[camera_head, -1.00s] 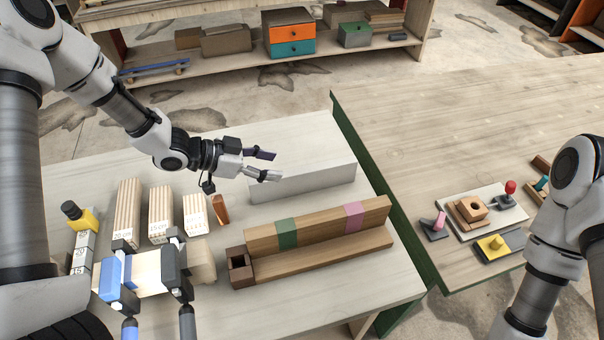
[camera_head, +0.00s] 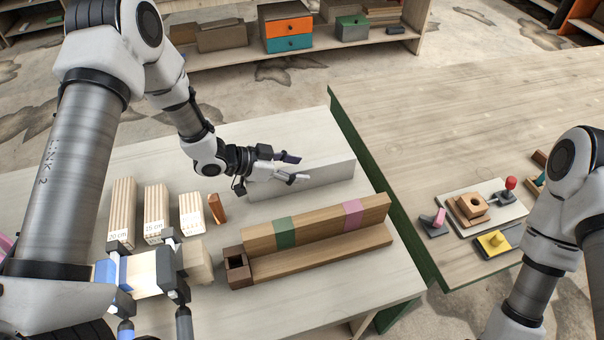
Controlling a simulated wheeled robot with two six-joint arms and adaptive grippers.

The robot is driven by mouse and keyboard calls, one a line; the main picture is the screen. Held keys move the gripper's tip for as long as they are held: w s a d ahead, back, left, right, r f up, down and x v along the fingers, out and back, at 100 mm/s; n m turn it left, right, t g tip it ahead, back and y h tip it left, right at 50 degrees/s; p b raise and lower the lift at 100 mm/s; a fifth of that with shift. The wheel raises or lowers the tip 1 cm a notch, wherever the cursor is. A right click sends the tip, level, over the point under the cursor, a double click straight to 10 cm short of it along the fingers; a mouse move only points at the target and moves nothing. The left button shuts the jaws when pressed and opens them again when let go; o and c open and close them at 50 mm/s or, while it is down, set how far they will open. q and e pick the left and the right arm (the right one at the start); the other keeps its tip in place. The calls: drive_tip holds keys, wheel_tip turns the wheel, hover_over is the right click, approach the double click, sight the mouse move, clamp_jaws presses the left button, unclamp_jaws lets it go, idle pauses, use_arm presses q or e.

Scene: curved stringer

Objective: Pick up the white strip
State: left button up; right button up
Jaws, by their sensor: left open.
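I cannot single out one white strip for sure. Three bundles of pale strips stand on the left table: the 20 cm bundle (camera_head: 122,212), the 15 cm bundle (camera_head: 156,212) and a shorter bundle (camera_head: 191,214). A long white block (camera_head: 325,178) lies at the table's back. My left gripper (camera_head: 297,168) is open and empty in front of or above this block, right of the bundles. Its fingers point right, one above the other in the picture. My right arm shows at the right edge, but its gripper is out of view.
A wooden ledge with green (camera_head: 285,231) and pink (camera_head: 352,213) marks runs across the table, with a dark square holder (camera_head: 238,269) at its left end. A clamped wooden block (camera_head: 150,272) stands front left. The right table (camera_head: 440,130) is mostly clear.

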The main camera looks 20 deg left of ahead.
use_arm(q)
drive_tip(key=shift+a, duration=0.1)
clamp_jaws()
drive_tip(key=shift+r, duration=0.1)
